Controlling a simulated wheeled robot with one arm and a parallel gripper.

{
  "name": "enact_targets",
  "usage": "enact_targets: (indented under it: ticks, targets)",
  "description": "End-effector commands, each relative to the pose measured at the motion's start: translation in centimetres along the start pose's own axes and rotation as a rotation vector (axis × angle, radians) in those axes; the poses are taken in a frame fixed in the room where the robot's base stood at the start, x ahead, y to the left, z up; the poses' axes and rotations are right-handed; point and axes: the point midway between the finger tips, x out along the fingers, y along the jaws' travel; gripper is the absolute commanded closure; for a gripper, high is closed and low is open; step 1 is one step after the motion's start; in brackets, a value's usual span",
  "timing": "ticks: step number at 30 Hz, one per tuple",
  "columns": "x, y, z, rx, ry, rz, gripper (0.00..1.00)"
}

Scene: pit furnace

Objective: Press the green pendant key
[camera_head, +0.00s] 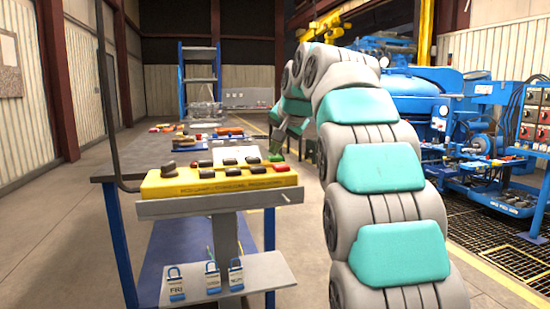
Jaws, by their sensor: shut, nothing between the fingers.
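The yellow pendant box (225,183) lies on a grey shelf on the left, with dark lettering along its front. Several black and red keys sit in rows on its top. My teal and grey arm rises on the right, arches over and comes down behind the box's right end. My gripper (277,148) is small there, shut and empty, close to the far right keys. I cannot tell whether it touches one.
Padlocks with tags (211,276) stand on the lower shelf (262,272). A blue post (118,240) rises at the stand's left. Low benches with parts (205,147) stand behind. Blue machinery (415,95) and a control panel (534,115) fill the right. Floor at far left is clear.

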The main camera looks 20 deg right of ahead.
Motion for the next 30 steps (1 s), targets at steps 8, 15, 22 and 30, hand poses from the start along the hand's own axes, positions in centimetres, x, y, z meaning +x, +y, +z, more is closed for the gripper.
enact_targets:
  ticks: [8, 15, 22, 30]
  targets:
    - [0.3, 0.2, 0.2, 0.0, -0.001, 0.0, 1.0]
    - [0.3, 0.2, 0.3, 0.0, -0.001, 0.0, 1.0]
    - [0.2, 0.1, 0.2, 0.0, -0.001, 0.001, 1.0]
    - [-0.7, -0.6, -0.5, 0.0, -0.001, 0.0, 1.0]
